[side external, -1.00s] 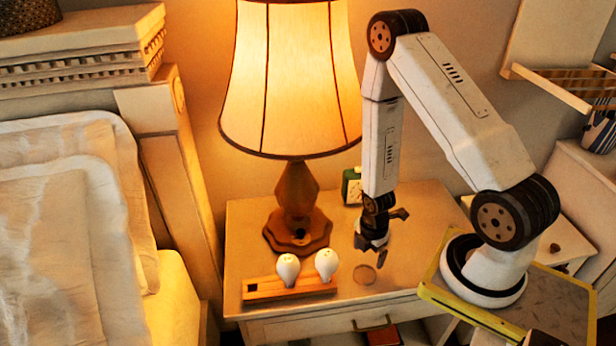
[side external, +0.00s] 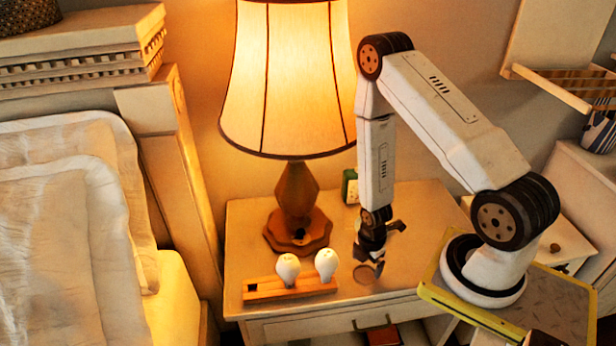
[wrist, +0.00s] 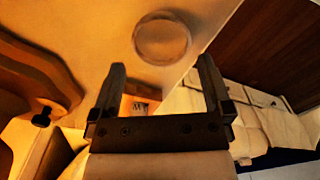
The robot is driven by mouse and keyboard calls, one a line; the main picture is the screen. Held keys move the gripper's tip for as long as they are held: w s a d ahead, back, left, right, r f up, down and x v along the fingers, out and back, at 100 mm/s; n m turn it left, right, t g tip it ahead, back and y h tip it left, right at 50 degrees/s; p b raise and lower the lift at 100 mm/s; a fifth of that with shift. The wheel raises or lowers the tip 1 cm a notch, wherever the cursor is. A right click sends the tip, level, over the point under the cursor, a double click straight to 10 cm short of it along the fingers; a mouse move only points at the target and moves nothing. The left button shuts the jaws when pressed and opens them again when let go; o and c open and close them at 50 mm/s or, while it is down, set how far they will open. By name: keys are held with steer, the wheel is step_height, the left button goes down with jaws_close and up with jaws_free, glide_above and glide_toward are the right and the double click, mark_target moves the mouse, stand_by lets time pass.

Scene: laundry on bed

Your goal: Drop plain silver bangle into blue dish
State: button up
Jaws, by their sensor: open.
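A round, thin-rimmed thing (side external: 363,277) lies flat on the nightstand top (side external: 420,240), near its front edge. It looks like a ring with the wood tone inside, and it may be the bangle; I cannot tell for sure. It also shows at the top of the wrist view (wrist: 163,40), ahead of and between the fingertips. My gripper (side external: 369,264) is open and empty, just above the round thing, pointing down. In the wrist view both fingers (wrist: 162,66) are wide apart. I cannot make out a blue dish in either view.
A lit lamp (side external: 298,215) stands behind on the nightstand. A wooden block (side external: 262,289) with two white bulb-shaped things (side external: 326,264) lies to the left. A small green clock (side external: 350,187) stands behind my arm. The bed (side external: 60,230) is at far left. The nightstand's right side is clear.

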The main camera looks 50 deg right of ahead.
mark_target(364, 277)
steer(key=shift+f, duration=1.8)
steer(key=c, duration=1.1)
steer(key=shift+r, duration=0.2)
steer(key=shift+r, duration=4.8)
